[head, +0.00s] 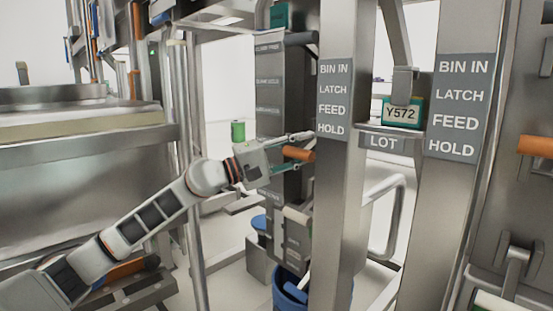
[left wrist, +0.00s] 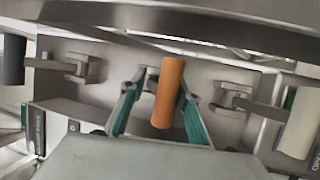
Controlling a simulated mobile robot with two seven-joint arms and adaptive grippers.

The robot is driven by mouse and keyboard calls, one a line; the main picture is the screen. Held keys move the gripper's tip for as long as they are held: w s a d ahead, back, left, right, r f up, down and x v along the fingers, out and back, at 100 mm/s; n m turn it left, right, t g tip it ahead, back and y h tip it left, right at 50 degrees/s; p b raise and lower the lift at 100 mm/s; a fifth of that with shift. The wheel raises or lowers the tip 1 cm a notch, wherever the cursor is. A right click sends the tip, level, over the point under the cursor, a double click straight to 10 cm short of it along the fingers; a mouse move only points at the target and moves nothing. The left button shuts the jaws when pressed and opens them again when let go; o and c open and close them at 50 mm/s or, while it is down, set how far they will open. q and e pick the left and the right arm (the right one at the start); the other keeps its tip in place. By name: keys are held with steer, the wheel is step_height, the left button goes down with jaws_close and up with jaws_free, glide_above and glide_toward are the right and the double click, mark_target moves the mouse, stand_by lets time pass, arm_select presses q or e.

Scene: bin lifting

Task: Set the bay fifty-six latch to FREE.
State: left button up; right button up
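An orange lever grip (head: 299,154) sticks out from a grey metal column at the middle of the head view. It also shows in the left wrist view (left wrist: 167,92), upright in the picture. My left gripper (head: 300,150) is at this grip, one finger above it and one below. In the left wrist view my left gripper (left wrist: 163,90) has its green-lined fingers spread on both sides of the grip, with gaps showing; contact at the tips is unclear. I cannot read a bay number or FREE mark. My right gripper is not in view.
In the left wrist view a dark grip (left wrist: 14,60) is at left and a cream grip (left wrist: 299,124) at right. A labelled post (head: 335,200) stands close right of my left gripper. Another orange grip (head: 536,146) is at far right. A Y572 tag (head: 402,113) sits above LOT.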

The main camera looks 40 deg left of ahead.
arm_select(q)
steer(key=v, duration=0.9)
steer(key=shift+s+a, duration=0.1)
stand_by(0.9)
